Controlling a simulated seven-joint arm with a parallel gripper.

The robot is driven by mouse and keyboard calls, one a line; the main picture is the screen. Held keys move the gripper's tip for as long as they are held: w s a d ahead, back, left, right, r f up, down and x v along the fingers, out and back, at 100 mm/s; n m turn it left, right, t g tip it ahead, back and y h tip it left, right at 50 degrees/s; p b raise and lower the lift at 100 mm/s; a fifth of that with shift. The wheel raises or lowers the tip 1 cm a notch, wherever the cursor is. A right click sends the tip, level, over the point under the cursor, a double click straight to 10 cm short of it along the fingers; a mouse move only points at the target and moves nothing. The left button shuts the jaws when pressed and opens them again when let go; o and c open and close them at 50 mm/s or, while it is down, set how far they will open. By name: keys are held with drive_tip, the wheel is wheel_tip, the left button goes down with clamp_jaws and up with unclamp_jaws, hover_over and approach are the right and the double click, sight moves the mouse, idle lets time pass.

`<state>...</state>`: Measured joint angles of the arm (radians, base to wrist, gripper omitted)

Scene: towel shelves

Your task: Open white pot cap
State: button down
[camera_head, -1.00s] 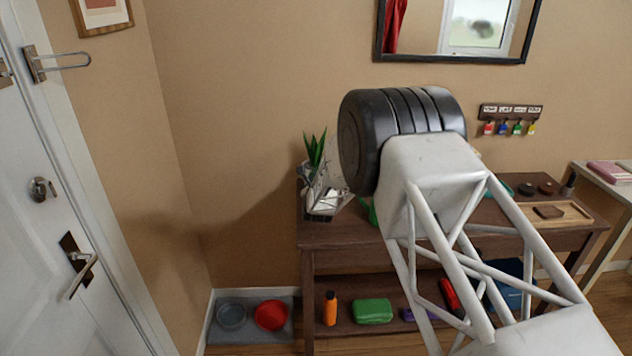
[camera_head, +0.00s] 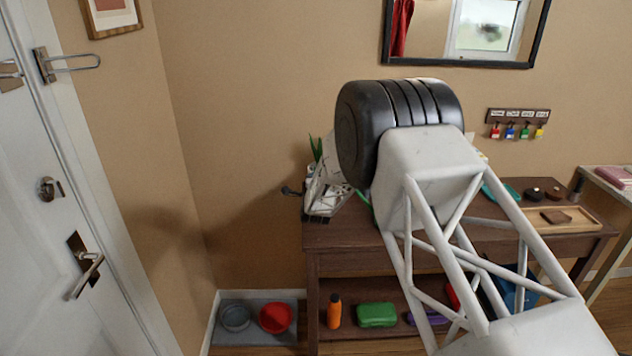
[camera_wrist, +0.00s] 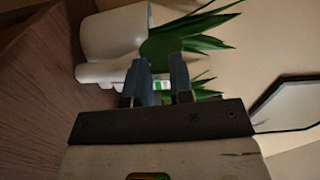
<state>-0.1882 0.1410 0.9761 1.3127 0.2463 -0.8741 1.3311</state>
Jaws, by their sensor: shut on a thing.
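A white planter-like pot (camera_wrist: 112,36) stands at upper left in the wrist view, which shows the scene turned on its side. A smaller white cylinder (camera_wrist: 102,72) stands beside it. A green rounded piece (camera_wrist: 159,47) lies just past the cylinder's end, at my fingertips. My gripper (camera_wrist: 160,70) has two blue-grey fingers, shut on what looks like this green piece. The exact contact is hard to see, and so is whether the piece is off the cylinder. In the head view my arm hides most of this spot.
Spiky green leaves (camera_wrist: 210,30) rise close to my fingers. The brown table (camera_head: 340,238) carries a wooden tray (camera_head: 563,219) at right. A green box (camera_head: 376,315) and an orange bottle (camera_head: 334,311) stand on its lower shelf. A wall (camera_head: 240,120) rises behind.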

drive_tip(key=shift+a+f+n, duration=0.1)
drive_tip(key=shift+a+n, duration=0.05)
drive_tip(key=shift+n, duration=0.5)
drive_tip(key=shift+a+f+n, duration=0.1)
drive_tip(key=shift+a+n, duration=0.05)
drive_tip(key=shift+n, duration=0.5)
drive_tip(key=c, duration=1)
unclamp_jaws()
drive_tip(key=shift+s, duration=0.1)
drive_tip(key=s, duration=0.7)
drive_tip(key=shift+s, duration=0.3)
drive_tip(key=shift+r, duration=0.1)
